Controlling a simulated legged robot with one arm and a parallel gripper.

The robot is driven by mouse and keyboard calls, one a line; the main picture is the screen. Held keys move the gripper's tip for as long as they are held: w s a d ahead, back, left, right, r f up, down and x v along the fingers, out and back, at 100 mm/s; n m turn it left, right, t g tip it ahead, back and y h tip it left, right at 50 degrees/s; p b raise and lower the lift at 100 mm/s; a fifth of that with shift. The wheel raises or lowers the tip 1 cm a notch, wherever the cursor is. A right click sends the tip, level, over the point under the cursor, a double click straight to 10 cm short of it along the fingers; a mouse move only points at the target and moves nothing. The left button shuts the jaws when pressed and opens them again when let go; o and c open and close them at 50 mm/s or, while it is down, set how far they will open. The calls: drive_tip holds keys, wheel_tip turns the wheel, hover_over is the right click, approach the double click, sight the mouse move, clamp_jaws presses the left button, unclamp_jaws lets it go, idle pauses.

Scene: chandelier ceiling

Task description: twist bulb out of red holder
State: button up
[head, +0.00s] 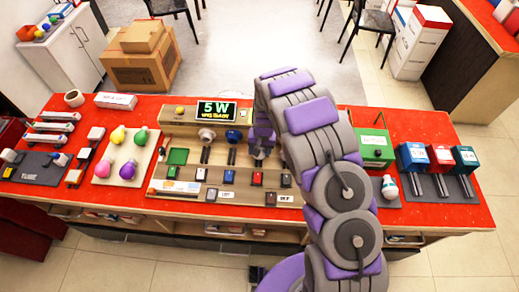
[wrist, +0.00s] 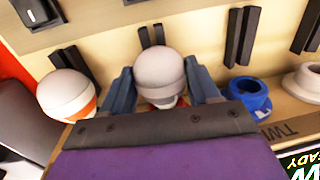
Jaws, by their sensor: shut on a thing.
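A white round bulb (wrist: 160,72) sits between the two fingers of my gripper (wrist: 160,85) in the wrist view. My gripper is shut on it, with one finger against each side. Just below the bulb, a sliver of the red holder (wrist: 181,102) shows; the rest is hidden by the bulb and my gripper body. I cannot tell whether the bulb is still seated in the holder. In the head view my gripper (head: 262,150) is over the middle of the wooden board (head: 215,187), and my arm hides the bulb and holder.
The blue holder (wrist: 248,95) and white holder (wrist: 302,80) stand empty to the right in the wrist view. An orange holder (wrist: 78,106) with a white bulb stands left. The head view shows a lit "5 W" display (head: 216,110) and coloured bulbs (head: 118,134) on a left tray.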

idle(0.6)
drive_tip(key=shift+s, duration=0.1)
drive_tip(key=shift+s+a+p, duration=0.1)
drive_tip(key=shift+s+p, duration=0.4)
drive_tip(key=shift+s, duration=1.2)
wheel_tip(320, 180, up, 8)
drive_tip(key=p, duration=0.2)
idle(0.4)
